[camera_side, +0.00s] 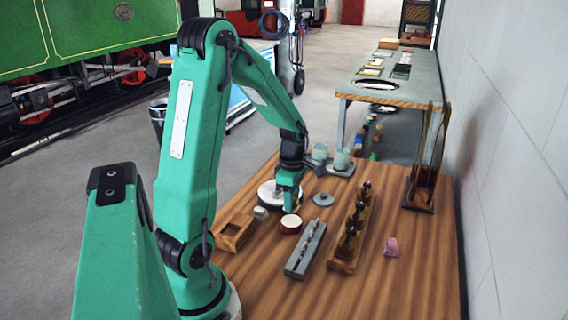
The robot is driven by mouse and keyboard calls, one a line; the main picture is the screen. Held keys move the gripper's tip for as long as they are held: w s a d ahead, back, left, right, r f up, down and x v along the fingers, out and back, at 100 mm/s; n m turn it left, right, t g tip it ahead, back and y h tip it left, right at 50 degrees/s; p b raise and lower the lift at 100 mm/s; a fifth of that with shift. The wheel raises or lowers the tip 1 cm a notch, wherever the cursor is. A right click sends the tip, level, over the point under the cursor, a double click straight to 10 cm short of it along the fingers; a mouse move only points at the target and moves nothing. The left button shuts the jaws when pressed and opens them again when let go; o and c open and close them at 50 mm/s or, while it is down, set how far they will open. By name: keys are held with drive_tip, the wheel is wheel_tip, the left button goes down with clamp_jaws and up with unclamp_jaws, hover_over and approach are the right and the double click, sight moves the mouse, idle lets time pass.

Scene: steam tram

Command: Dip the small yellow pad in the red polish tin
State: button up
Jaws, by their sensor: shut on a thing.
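The red polish tin (291,229) stands on the wooden bench, a short round tin with a pale top face. My gripper (291,207) points down just behind and above the tin, at its far rim. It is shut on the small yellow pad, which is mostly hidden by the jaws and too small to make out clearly. I cannot tell from this view whether the pad touches the tin.
A grey knobbed lid (323,200) lies right of the tin, a white round dish (267,195) behind it. A wooden box (230,236), a grey rack (300,262), a wooden bottle rack (344,264) and a pink object (391,247) stand around. The front right bench is clear.

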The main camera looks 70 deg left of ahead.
sight(298, 204)
drive_tip(key=shift+r, duration=1.2)
drive_tip(key=shift+w+d, duration=0.1)
drive_tip(key=shift+w+d+r+m, duration=0.35)
drive_tip(key=shift+w+d+m, duration=0.25)
drive_tip(key=shift+m, duration=0.5)
drive_tip(key=w+d+r+m, duration=0.4)
drive_tip(key=d+m, duration=0.5)
drive_tip(key=m, duration=0.3)
drive_tip(key=w+d+r+m, duration=0.4)
drive_tip(key=d+m, duration=0.6)
drive_tip(key=m, duration=0.3)
drive_tip(key=shift+w+r, duration=0.4)
drive_tip(key=shift+w, duration=0.3)
